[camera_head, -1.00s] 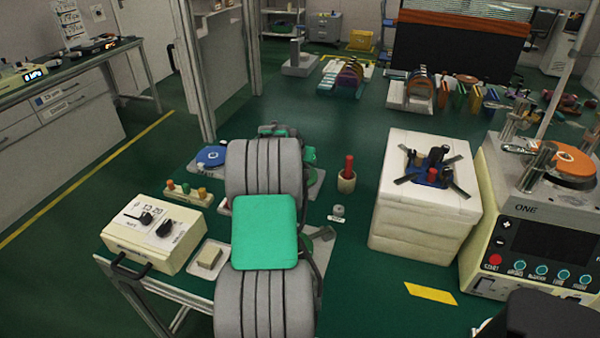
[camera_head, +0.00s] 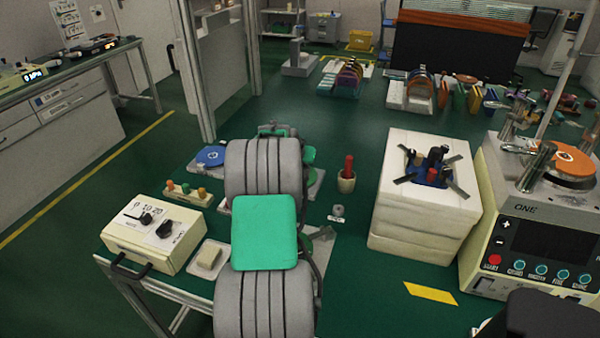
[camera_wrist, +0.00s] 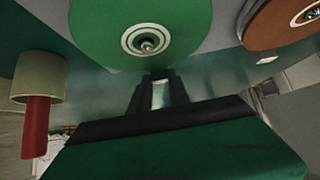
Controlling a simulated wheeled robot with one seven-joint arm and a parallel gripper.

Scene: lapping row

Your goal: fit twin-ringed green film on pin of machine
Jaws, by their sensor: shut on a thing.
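The green film (camera_wrist: 148,30) is a round disc with two pale rings around its centre, at the top of the wrist view. A metal pin (camera_wrist: 148,45) shows at its middle; I cannot tell how far the film is down on it. My gripper (camera_wrist: 158,82) is shut on the film's near edge. In the head view my arm hides the gripper and most of that spot; a bit of green (camera_head: 309,155) shows at its right side. The machine part under the film is mostly hidden.
An orange-brown disc (camera_wrist: 283,22) lies close beside the film. A cream control box (camera_head: 153,232), white block stack (camera_head: 424,205) and machine marked ONE (camera_head: 535,240) stand around.

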